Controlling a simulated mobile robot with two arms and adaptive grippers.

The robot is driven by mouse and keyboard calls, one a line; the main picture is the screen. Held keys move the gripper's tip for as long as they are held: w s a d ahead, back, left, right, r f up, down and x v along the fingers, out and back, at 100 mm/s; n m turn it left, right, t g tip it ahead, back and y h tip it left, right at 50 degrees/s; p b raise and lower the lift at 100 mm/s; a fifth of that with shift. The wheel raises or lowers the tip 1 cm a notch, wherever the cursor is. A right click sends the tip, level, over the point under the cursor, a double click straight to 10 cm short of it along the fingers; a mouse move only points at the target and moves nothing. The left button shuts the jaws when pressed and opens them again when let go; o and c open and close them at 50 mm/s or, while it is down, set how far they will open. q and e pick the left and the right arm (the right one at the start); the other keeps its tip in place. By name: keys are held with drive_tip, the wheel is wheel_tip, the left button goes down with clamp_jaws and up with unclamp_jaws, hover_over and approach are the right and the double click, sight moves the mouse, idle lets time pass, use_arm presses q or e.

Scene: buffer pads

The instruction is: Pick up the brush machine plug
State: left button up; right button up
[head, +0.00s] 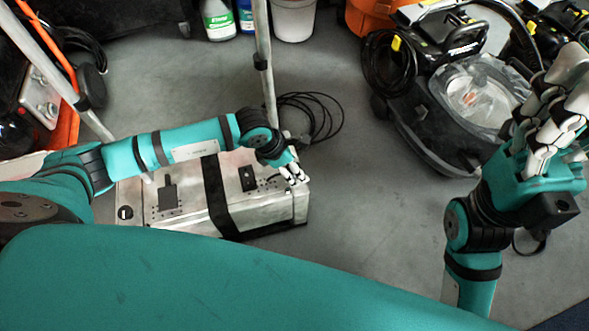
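A silver metal box (290,205) with a black strap lies on the floor in the head view. My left gripper (294,173) points down at the box's right end, close over its top. It is small in the picture, and I cannot tell whether its fingers are open or shut. A short dark cable (269,181) shows on the box top beside it. I cannot make out the brush machine plug; it may be hidden by the hand. My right gripper (556,112) is raised at the right edge, its fingers spread, with nothing visible in it.
A coiled black cable (318,112) lies on the floor behind the box. A metal pole (264,60) stands next to it. A black vacuum-like machine (425,125) stands at the back right. Bottles (218,22) and a white bucket (293,20) stand at the back. Grey floor (365,215) right of the box is clear.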

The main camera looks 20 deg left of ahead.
use_arm(q)
clamp_jaws()
drive_tip(key=shift+r, duration=0.15)
